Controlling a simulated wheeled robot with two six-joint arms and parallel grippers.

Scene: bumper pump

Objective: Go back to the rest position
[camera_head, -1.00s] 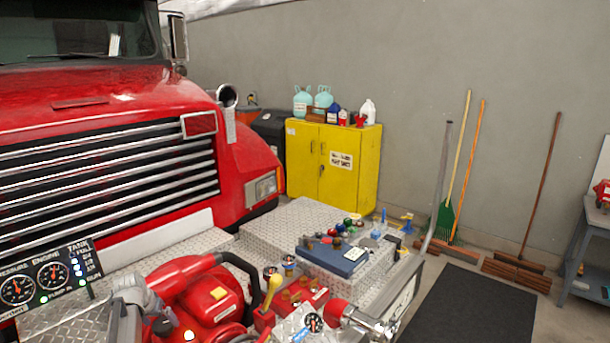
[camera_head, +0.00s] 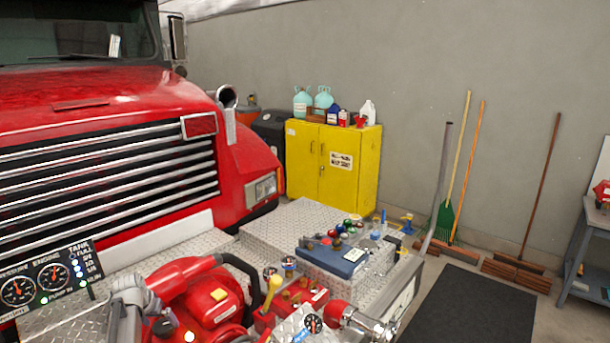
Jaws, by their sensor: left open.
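My left gripper (camera_head: 142,322) is at the bottom left, low in front of the red pump (camera_head: 205,300). It is open, with nothing seen between its fingers, and the frame's lower edge cuts off part of it. A grey link of my left arm shows just above it. The pump has a yellow button and a black hose. My right gripper is not in the picture.
A gauge panel (camera_head: 45,280) stands left of my gripper. A blue box (camera_head: 340,259) and several coloured valve knobs sit on the diamond-plate bumper (camera_head: 285,230). The red truck (camera_head: 90,130) rises behind. A dark mat (camera_head: 470,310) lies clear at the right.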

